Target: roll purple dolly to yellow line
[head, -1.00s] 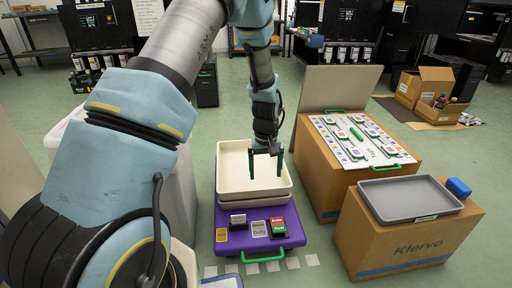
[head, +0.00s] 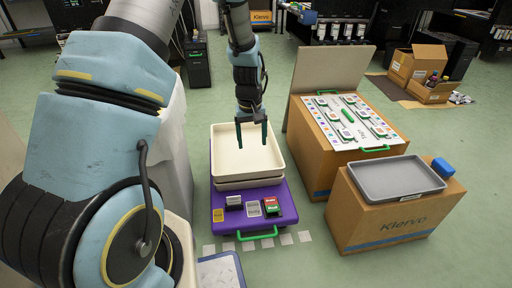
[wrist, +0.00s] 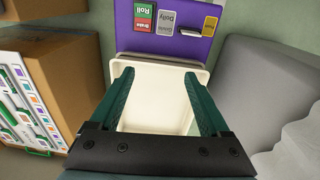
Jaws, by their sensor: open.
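The purple dolly (head: 226,226) stands on the green floor, with a green handle (head: 258,237) at its near edge. Its near deck carries a red-and-green Brake/Roll block (head: 272,205), a grey Dolly label (head: 253,209), a yellow tag (head: 218,215) and a small upright card holder (head: 234,202). Cream stacked trays (head: 228,172) sit on its far part. My gripper (head: 253,147) is open and empty, pointing down over the trays. In the wrist view, its green fingers (wrist: 157,75) spread over the cream tray (wrist: 155,100), apart from the block (wrist: 144,17). I see no yellow line.
Pale squares (head: 247,246) lie in a row on the floor before the dolly. To the right stand a carton with a label board (head: 347,120) and a Klervo carton (head: 400,217) bearing a grey tray (head: 380,195). A grey-white bin (head: 174,140) stands close on the left.

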